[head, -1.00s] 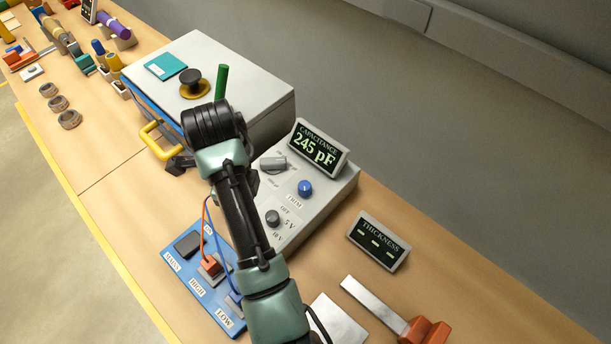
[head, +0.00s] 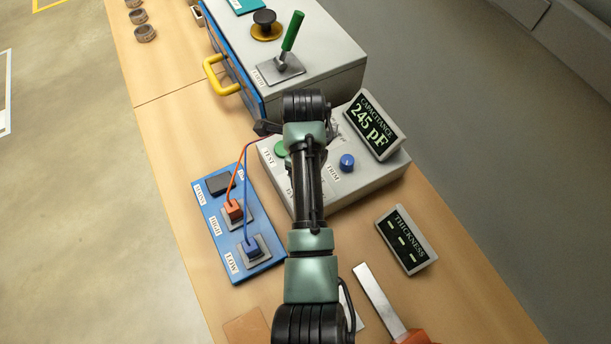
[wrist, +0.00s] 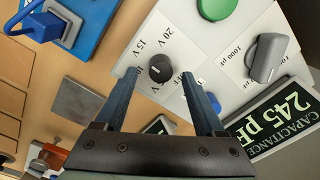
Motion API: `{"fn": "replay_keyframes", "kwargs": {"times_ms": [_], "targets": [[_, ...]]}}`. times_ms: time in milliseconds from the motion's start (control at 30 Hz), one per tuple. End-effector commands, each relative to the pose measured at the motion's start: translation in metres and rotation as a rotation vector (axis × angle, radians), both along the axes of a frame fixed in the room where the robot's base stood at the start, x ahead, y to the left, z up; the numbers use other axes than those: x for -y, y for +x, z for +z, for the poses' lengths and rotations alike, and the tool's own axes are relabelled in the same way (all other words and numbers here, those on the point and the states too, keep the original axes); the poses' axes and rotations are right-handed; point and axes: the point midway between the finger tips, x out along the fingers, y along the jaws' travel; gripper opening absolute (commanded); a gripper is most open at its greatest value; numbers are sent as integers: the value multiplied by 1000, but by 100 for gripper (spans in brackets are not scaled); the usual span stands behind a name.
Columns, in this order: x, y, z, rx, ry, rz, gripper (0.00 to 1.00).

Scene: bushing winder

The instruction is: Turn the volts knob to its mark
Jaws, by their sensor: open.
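The volts knob (wrist: 161,69) is a small dark round knob on the light grey meter box (wrist: 222,80). Labels of 20 V and 15 V stand beside it, with another label partly hidden. My gripper (wrist: 160,74) is open in the wrist view, with one fingertip to each side of the knob as seen there. I cannot tell whether the fingers touch it or at what height they are. In the head view my arm hides the knob and the gripper's fingertips; the meter box (head: 382,186) shows around the arm. The knob's exact pointing is too small to read.
The box also carries a grey range knob (wrist: 267,58), a green button (wrist: 215,8) and a blue trim knob (head: 347,162). The capacitance display (head: 370,125) reads 245 pF. A blue lead board (head: 212,226) lies left, a thickness display (head: 407,240) right.

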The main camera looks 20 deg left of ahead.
Motion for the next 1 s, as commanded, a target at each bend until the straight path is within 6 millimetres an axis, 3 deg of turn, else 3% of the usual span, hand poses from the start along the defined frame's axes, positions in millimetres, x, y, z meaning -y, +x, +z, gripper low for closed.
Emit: {"fn": "replay_keyframes", "kwargs": {"times_ms": [200,567,933,1000], "targets": [[0,0,-23,-1,0,0,71],[0,1,-28,0,1,0,70],[0,1,-27,0,0,0,3],[0,0,-27,0,0,0,0]]}}
